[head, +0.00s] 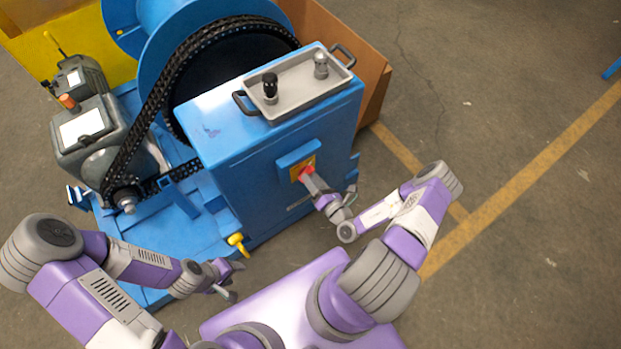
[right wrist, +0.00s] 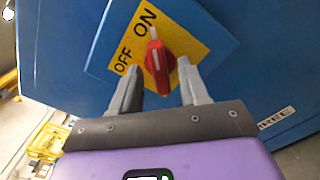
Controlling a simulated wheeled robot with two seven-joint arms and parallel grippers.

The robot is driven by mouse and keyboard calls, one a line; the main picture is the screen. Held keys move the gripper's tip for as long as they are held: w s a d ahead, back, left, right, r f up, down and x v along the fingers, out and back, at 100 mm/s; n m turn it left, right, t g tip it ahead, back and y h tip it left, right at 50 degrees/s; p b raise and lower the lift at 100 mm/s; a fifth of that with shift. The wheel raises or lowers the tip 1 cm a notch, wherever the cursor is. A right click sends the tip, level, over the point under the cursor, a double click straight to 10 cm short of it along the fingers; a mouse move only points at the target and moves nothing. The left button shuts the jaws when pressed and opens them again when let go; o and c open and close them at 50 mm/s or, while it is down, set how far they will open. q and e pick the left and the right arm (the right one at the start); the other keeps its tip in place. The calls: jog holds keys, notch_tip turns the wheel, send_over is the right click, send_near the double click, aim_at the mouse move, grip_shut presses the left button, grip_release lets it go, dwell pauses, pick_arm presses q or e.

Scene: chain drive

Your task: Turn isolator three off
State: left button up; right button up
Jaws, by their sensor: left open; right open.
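The red isolator knob (right wrist: 158,62) sits on a yellow plate (right wrist: 185,38) marked ON and OFF, on a blue box. Its white-marked end points up, near ON; OFF is to the left. A label ending in "REE" (right wrist: 276,117) is on the blue face. In the head view, the knob (head: 306,171) is partly hidden by my right gripper (head: 312,178). My right gripper is open, one finger each side of the knob's lower part; I cannot tell if they touch it. My left gripper (head: 230,282) is open and empty, low in front of the machine.
The blue cabinet (head: 240,150) carries a grey tray (head: 300,88) with a black-topped item and a grey item. A chain (head: 165,85), a blue drum and a grey motor (head: 90,130) stand to the left. A yellow handle (head: 238,242) juts out low. Floor to the right is clear.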

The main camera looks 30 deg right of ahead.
jog(key=shift+w, duration=0.7)
grip_shut()
jog(key=shift+a, duration=0.1)
